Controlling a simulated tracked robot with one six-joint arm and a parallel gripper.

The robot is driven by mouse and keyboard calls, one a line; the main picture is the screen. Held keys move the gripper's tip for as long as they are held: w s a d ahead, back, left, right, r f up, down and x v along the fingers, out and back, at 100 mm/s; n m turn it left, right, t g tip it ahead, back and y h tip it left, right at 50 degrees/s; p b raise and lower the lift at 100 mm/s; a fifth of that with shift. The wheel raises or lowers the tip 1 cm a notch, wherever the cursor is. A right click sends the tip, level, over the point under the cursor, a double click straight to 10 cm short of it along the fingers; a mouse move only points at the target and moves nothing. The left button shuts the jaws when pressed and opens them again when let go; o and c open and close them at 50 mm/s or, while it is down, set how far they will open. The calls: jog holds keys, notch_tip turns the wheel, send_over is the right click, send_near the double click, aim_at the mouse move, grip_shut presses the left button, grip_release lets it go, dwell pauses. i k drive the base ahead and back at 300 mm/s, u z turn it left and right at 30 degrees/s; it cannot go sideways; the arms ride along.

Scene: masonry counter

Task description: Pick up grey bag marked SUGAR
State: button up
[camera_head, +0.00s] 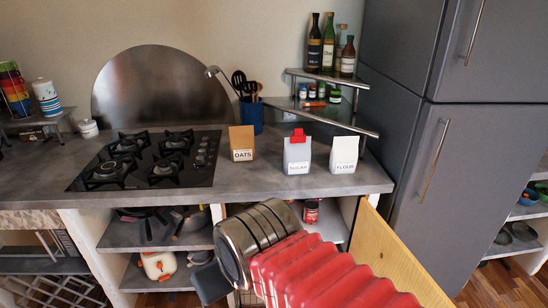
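The grey bag marked SUGAR (297,157) stands upright on the counter, right of the hob, with a red piece on its top. It is between the brown OATS bag and the white FLOUR bag, with small gaps on both sides. My arm, with red bellows and a steel-coloured section, reaches in from the lower right, in front of and below the bag. No gripper fingers can be made out, and nothing of mine touches the bag.
The OATS bag (242,143) and FLOUR bag (344,154) flank the SUGAR bag. Behind are a blue utensil pot (252,116) and a corner shelf (318,112) with bottles. A black hob (148,160) is at left, a grey fridge (425,150) at right. An open wooden door (392,255) stands below the counter.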

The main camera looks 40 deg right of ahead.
aim_at(297, 156)
jog(key=u, duration=0.1)
jog(key=i, duration=1.1)
jog(key=z, duration=0.55)
